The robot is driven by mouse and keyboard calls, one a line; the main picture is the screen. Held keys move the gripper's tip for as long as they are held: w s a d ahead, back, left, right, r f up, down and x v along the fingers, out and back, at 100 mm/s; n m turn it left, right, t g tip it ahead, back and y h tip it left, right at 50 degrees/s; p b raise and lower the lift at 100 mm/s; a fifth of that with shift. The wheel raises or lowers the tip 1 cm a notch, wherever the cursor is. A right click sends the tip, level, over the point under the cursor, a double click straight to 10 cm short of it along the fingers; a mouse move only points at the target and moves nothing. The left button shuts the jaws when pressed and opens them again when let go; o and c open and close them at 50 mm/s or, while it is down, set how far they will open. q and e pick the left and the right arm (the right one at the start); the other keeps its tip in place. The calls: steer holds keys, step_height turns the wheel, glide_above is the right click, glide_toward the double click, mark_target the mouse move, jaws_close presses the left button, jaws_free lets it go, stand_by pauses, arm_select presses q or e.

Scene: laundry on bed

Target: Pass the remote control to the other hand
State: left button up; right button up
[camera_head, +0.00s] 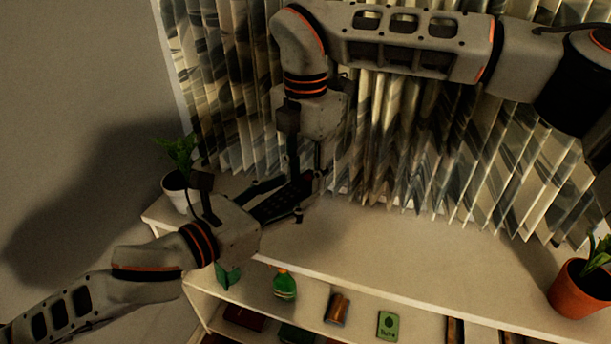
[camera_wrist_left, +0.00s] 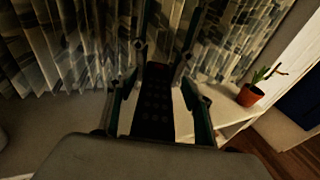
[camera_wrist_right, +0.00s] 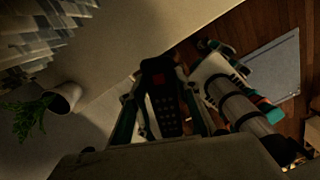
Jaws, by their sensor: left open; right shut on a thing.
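The dark remote control (camera_head: 278,205) is held above the white shelf top, between my two grippers. My right gripper (camera_head: 305,181) comes down from above and is shut on the remote. In the right wrist view the remote (camera_wrist_right: 165,105) lies between the right fingers, its buttons and a red patch showing. My left gripper (camera_head: 288,196) reaches in from the lower left and is open. In the left wrist view the remote (camera_wrist_left: 153,108) lies between the open left fingers, its near end close to the palm. Whether the left fingers touch it cannot be told.
A white shelf unit (camera_head: 400,240) stands below, its top mostly clear. A potted plant in a white pot (camera_head: 176,190) is near my left gripper. An orange pot (camera_head: 578,292) stands at the right end. Pleated curtains (camera_head: 420,150) hang behind. A green bottle (camera_head: 285,285) stands on a lower shelf.

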mark_target(290, 195)
arm_select(q)
step_height(290, 195, up, 9)
steer(key=shift+d+r, duration=0.1)
steer(key=shift+r, duration=0.1)
steer(key=s+d+f+n+g+h, duration=0.3)
steer(key=s+d+f+n+h, duration=0.2)
steer(key=s+d, duration=0.1)
steer(key=w+a+f+n+t+y, duration=0.15)
steer(key=a+f+n+y, duration=0.35)
steer(key=f+n, duration=0.75)
steer(key=w+a+f+n+t+y, duration=0.1)
steer(key=a+f+n+t+y, duration=0.35)
steer(key=f+n, duration=0.85)
steer(key=s+a+f+n+g+y, duration=0.2)
steer(key=s+a+f+n, duration=0.2)
steer(key=a+f, duration=0.3)
steer(key=s+a+f+n+g+y, duration=0.1)
steer(key=s+a+f+n, duration=0.4)
steer(key=f, duration=0.9)
steer(key=shift+s+a+g+y, duration=0.35)
steer(key=shift+s+a+g, duration=0.55)
steer(key=shift+s+a, duration=0.2)
